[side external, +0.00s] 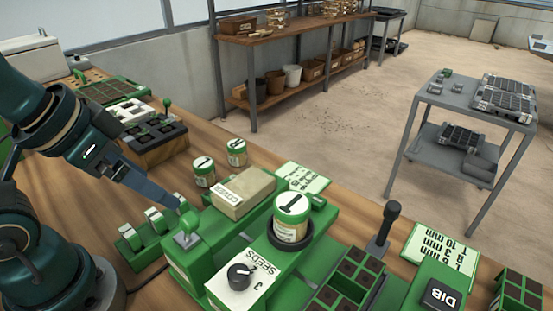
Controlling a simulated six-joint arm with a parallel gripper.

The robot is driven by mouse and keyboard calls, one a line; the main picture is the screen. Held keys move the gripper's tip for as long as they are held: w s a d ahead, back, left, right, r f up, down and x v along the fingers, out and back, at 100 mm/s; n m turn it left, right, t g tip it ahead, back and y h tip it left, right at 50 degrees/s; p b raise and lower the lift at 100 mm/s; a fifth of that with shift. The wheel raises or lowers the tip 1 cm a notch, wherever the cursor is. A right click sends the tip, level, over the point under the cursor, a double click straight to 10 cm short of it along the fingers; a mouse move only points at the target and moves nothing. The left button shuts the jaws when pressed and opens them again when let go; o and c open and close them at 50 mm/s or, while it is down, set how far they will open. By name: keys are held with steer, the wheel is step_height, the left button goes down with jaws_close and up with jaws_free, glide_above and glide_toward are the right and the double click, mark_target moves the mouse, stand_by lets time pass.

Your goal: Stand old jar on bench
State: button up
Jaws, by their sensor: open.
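Two smaller-looking jars with green lids, a left one (204,173) and a right one (236,153), stand upright on the wooden bench (178,187) behind the seeder. Which one is the old jar, the picture does not say. My gripper (180,203) is open, left of all three jars, close to a green lever (187,230) on the seeder. I cannot tell whether it touches the lever. Its fingertips are partly hidden, and I see no jar between them.
A cover box (243,192) sits on the seeder between the jars. A seeds dial (240,277) is in front. A cell tray (345,277) and an upright dark-handled tool (385,228) stand to the right. Some bare bench shows around the two rear jars.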

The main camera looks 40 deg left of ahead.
stand_by(0.4)
step_height(320, 180, up, 6)
steer(key=w+d+n+g, duration=0.1)
steer(key=w+n, duration=0.1)
steer(key=n, duration=0.1)
steer(key=g, duration=0.5)
glide_above(292, 203)
step_height(292, 203, down, 3)
steer(key=shift+a+m, duration=0.1)
steer(key=shift+m, duration=0.2)
steer(key=shift+s+f, duration=0.1)
steer(key=shift+f, duration=2.55)
